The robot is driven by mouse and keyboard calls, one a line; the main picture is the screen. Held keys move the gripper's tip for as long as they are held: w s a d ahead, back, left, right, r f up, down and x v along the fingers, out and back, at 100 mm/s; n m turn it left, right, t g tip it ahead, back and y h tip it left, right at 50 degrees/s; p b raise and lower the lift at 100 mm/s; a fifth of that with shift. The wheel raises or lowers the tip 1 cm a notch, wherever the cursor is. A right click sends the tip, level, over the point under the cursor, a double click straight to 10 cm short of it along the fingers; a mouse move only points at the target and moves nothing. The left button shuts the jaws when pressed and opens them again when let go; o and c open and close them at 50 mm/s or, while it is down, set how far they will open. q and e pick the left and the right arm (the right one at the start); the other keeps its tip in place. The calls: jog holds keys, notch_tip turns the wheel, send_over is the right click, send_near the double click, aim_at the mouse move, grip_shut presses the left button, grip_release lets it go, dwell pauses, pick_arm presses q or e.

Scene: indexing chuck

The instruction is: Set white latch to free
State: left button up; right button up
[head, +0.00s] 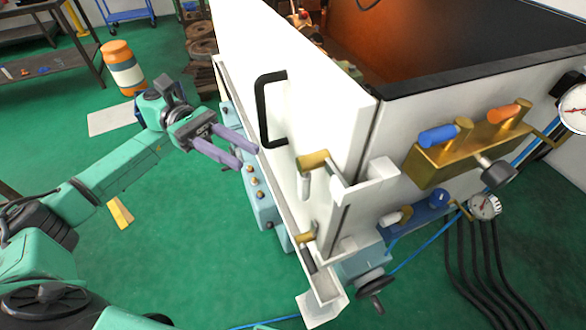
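A white lever (304,187) hangs down from a brass pivot (312,160) near the right edge of the white door panel, beside a white bracket (366,187). Another small white handle (391,218) sits on a blue valve block (418,214) at the right. No label shows which one is the latch, and I cannot tell its set position. My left gripper (247,155) has two purple fingers spread apart with nothing between them. It is left of the white lever, in front of the door panel and close to the black door handle (269,108). My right gripper is out of view.
A brass block (450,160) with a blue handle (438,136) and an orange handle (503,112) juts from the machine's right face. An orange-and-white drum (122,68) stands behind my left arm. Green floor at left is mostly open.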

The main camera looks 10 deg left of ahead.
aim_at(298, 183)
pick_arm(q)
jog(key=p+x, duration=0.1)
jog(key=x, duration=0.2)
jog(key=p+x, duration=0.1)
jog(key=x, duration=0.2)
jog(key=p+x, duration=0.2)
jog(key=x, duration=0.2)
jog(key=shift+s+r, duration=0.1)
jog(key=shift+r, duration=0.15)
jog(key=shift+d+f, duration=0.2)
grip_shut()
dwell(0.5)
